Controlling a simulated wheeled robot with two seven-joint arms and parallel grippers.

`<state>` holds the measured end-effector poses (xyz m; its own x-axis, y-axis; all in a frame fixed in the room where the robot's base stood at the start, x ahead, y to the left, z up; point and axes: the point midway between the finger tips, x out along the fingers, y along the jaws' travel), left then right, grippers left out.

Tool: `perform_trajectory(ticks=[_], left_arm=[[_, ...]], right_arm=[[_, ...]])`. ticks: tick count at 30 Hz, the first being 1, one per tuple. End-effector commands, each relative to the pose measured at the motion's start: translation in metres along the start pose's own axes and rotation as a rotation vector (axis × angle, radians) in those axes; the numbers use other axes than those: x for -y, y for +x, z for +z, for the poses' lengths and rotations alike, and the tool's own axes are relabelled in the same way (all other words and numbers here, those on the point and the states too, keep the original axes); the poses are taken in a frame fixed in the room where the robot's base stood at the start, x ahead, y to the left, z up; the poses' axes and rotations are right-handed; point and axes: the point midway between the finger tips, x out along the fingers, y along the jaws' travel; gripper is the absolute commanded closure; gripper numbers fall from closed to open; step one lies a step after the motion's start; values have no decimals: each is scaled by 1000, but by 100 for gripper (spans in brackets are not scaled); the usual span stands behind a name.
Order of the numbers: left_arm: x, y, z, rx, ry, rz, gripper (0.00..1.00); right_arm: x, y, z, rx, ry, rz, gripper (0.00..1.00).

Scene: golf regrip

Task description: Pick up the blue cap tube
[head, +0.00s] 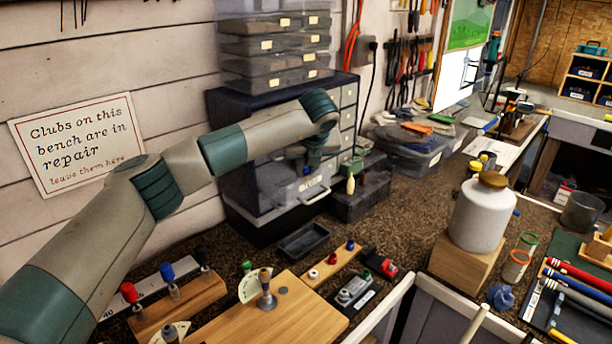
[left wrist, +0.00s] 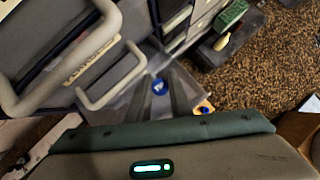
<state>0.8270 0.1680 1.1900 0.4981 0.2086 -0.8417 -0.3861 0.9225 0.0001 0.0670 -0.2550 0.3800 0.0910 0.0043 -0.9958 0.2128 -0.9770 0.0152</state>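A tube with a blue cap (head: 167,272) stands upright in a wooden rack (head: 180,309) at the lower left of the head view. It is between a red-capped tube (head: 129,292) and a black-capped one (head: 202,258). My left arm reaches over and beyond the rack. My left gripper (head: 312,163) is in front of the drawer cabinet, well apart from the rack. In the left wrist view its grey fingers (left wrist: 168,92) show near a small round blue spot (left wrist: 158,86); their opening is unclear. The rack is not seen there. My right gripper is out of view.
A white jar (head: 481,213) stands on a wooden block further right. The drawer cabinet (head: 345,102) stands at the wall.

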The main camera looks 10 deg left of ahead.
Motion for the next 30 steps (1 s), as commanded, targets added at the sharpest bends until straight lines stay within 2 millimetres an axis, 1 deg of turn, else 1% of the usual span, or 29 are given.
perform_trajectory(ticks=[11,17,20,25,30], left_arm=[[0,-1,0,1,0,-1,100],[-5,-9,-2,2,-1,-2,100],[-10,-18,-4,3,0,-2,100],[-25,-38,-14,3,0,-2,100],[-43,-67,-27,5,1,-4,100]], right_arm=[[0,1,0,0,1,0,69],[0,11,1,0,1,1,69],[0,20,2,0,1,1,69],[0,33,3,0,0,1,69],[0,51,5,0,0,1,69]])
